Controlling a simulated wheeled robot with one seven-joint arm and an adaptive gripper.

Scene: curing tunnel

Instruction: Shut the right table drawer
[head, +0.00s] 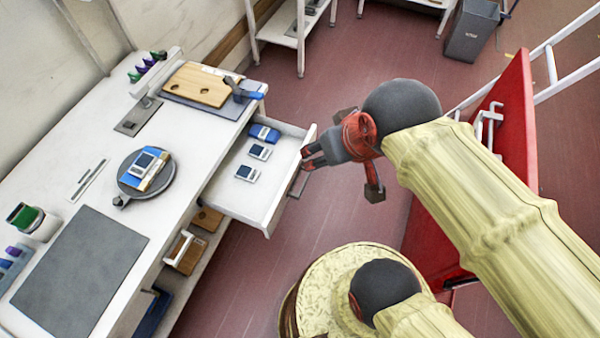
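The right table drawer (225,200) is pulled out from the white worktable's right side. It holds a blue item (264,133) and two small grey-and-white devices (253,163). Its white front panel faces right, with a bar handle (299,184) on the outside. My gripper (307,158) points left, its fingertips at the far part of the drawer front, above the handle in the picture. Contact with the front cannot be made out. The fingertips look close together, but their gap is unclear. I see nothing held in them.
The worktable (85,185) carries a wooden board (199,84), a round dark plate (160,185) with a device and a grey mat (80,273). A lower shelf holds boxes. A red panel (515,125) with white rails stands right, a grey bin (470,32) behind. Red floor lies open beyond the drawer.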

